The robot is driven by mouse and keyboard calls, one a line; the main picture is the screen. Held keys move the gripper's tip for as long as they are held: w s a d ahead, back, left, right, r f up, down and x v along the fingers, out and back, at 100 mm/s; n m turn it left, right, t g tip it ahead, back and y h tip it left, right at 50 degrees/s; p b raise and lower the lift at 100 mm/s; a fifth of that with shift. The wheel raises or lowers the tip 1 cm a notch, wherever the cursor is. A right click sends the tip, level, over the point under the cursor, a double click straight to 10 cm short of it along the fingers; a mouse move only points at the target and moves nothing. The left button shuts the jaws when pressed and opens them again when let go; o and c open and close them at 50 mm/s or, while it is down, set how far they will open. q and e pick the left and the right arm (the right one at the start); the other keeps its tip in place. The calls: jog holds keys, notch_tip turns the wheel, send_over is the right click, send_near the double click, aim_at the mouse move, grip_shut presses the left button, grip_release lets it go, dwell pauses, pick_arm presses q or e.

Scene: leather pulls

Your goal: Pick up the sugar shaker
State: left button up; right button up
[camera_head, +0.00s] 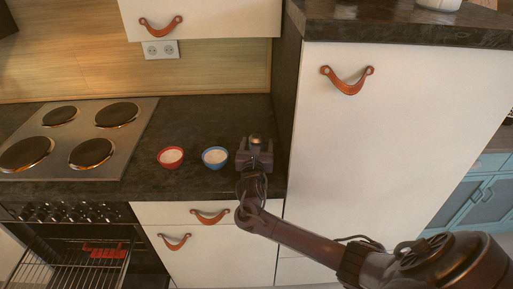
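A small object with a rounded brownish top (256,139), which looks like the sugar shaker, stands on the dark counter in front of the tall white cabinet's left side. Its lower part is hidden by my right gripper (255,157). The gripper reaches over the counter from the lower right, its fingers at the object. The view is too small to tell whether the fingers touch or grip it. My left gripper is not in view.
A blue bowl (215,157) with white contents sits just left of my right gripper. A red bowl (171,157) is further left. A cooktop (137,139) fills the left counter. The oven below stands open with a rack (70,262). The tall cabinet (390,130) closes off the right.

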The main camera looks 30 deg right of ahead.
jog(key=shift+s+a, duration=0.1)
jog(key=shift+c, duration=0.5)
jog(key=c, duration=1)
jog(key=shift+r, duration=0.15)
